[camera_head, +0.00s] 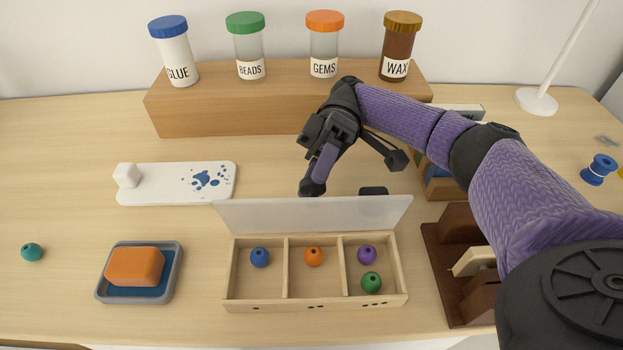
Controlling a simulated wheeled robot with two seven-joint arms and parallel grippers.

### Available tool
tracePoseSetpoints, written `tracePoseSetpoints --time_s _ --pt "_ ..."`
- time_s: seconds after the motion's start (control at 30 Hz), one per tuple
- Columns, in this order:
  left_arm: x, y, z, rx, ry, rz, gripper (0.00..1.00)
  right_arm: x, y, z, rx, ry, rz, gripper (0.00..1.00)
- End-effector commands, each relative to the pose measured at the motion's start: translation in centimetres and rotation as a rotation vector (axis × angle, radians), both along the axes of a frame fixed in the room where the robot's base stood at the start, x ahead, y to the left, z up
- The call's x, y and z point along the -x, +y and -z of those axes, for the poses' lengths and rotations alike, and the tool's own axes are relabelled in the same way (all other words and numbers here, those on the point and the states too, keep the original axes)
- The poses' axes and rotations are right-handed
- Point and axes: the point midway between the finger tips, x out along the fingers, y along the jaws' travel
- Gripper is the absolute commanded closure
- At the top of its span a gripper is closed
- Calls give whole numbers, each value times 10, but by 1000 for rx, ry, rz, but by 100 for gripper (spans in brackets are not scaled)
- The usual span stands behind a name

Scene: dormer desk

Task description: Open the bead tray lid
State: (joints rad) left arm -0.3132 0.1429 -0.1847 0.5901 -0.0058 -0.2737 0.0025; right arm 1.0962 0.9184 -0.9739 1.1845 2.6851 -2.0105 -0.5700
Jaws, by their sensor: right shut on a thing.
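The bead tray (262,304) is a light wooden box with three compartments near the desk's front edge. Its frosted, see-through lid (260,215) stands raised along the back side, and the compartments lie uncovered. A blue bead (260,257) is in the left compartment, an orange bead (313,256) in the middle, and a purple bead (367,254) and a green bead (371,282) in the right. My right gripper (313,187) is at the lid's top edge, shut on the lid; the exact contact is hard to see. My left gripper is out of view.
A teal bead (32,252) and an orange block in a grey-blue dish (101,292) lie left. A white board (150,193) is behind them. Labelled jars stand on a wooden riser (230,117). A dark brown wooden stand (436,262) is close right of the tray.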

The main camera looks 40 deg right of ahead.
Motion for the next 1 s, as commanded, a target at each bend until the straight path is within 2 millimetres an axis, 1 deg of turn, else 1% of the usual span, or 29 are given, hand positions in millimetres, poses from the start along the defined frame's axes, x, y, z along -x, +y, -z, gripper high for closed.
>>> tracePoseSetpoints --time_s 0.13,0.37,0.4,0.47,0.5,0.53,0.57,0.8,0.93,1.0 --pt "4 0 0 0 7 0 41 0 0 2 3 7 -2 100" --pt "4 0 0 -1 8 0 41 0 0 1 4 7 -1 100" --pt "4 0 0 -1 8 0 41 0 0 1 4 7 -1 48" --pt "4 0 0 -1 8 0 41 0 0 1 3 7 -2 35" --pt "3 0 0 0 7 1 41 0 0 1 3 5 -1 27" --pt "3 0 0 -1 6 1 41 0 0 1 3 5 -1 21" --pt "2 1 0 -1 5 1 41 0 0 1 3 5 -1 19" --pt "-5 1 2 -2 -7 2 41 0 0 1 2 4 0 19" --pt "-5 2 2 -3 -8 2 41 0 0 0 1 3 0 19" --pt "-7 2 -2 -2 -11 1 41 1 0 -2 5 -3 -1 19"
